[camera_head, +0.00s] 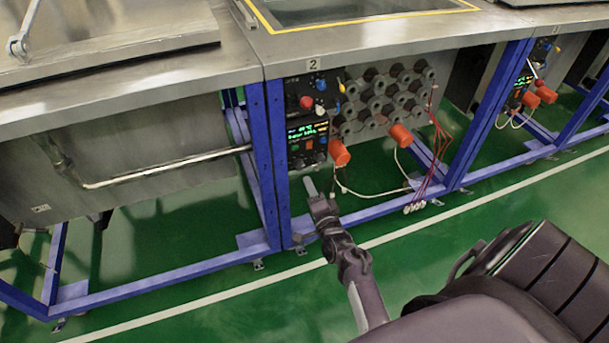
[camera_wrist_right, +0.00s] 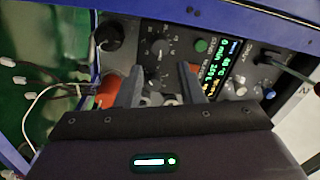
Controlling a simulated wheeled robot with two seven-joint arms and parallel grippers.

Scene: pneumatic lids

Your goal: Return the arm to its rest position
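My right gripper (camera_head: 311,187) is in front of and below the control panel (camera_head: 294,117) of the unit marked 2. In the wrist view my right gripper (camera_wrist_right: 161,84) has its two fingers apart, with the panel (camera_wrist_right: 148,32) behind them. Nothing shows held between the fingers. The panel has knobs, a red button (camera_head: 306,102) and a lit display (camera_head: 312,131). The display also shows in the wrist view (camera_wrist_right: 218,68). I cannot tell the exact gap from fingers to panel. My left gripper is not in view.
An orange plug (camera_head: 340,152) sticks out beside the panel, with a second orange plug (camera_head: 401,135) to its right. White and red cables (camera_head: 437,150) hang there. Blue frame legs (camera_head: 274,150) carry the steel tables (camera_head: 360,45). The green floor (camera_head: 200,325) in front is clear.

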